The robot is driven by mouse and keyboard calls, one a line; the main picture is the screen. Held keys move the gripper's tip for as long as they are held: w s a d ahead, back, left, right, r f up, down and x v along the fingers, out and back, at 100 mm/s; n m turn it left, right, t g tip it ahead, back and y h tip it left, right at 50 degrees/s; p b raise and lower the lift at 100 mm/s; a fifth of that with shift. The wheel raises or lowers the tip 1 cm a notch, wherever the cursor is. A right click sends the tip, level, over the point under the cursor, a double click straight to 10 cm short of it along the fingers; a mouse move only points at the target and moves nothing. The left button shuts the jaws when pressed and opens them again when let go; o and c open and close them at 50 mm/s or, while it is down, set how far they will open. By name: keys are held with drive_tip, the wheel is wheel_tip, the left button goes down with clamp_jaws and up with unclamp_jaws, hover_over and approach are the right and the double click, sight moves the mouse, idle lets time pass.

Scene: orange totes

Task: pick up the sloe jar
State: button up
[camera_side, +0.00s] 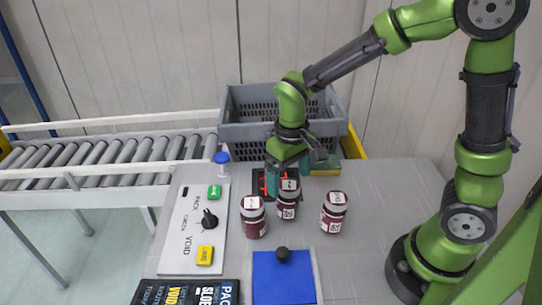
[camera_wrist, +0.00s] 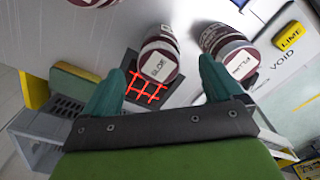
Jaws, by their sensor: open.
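The sloe jar (camera_wrist: 157,58) is dark red with a white lid lettered SLOE. It shows between my fingertips in the wrist view. In the side view it appears to be the middle jar (camera_side: 288,204), upright on the table. My gripper (camera_side: 288,172) is open and empty, with teal fingers pointing down just behind and above that jar. The wrist view shows the open fingers (camera_wrist: 162,68) with the jar lying beyond their tips, apart from both. A second jar (camera_wrist: 228,48) stands close on its right there; it is the left jar (camera_side: 253,217) in the side view.
A third jar (camera_side: 333,213) stands at the right. A black panel with red lines (camera_wrist: 146,88) lies beside the sloe jar. A grey crate (camera_side: 245,137) stands behind my gripper. A white board (camera_side: 190,235), a blue pad (camera_side: 284,283) and a roller conveyor (camera_side: 100,155) are nearby.

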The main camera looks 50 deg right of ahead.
sight(288, 199)
wheel_tip(288, 199, down, 8)
drive_tip(key=shift+d+r, duration=0.1)
idle(0.4)
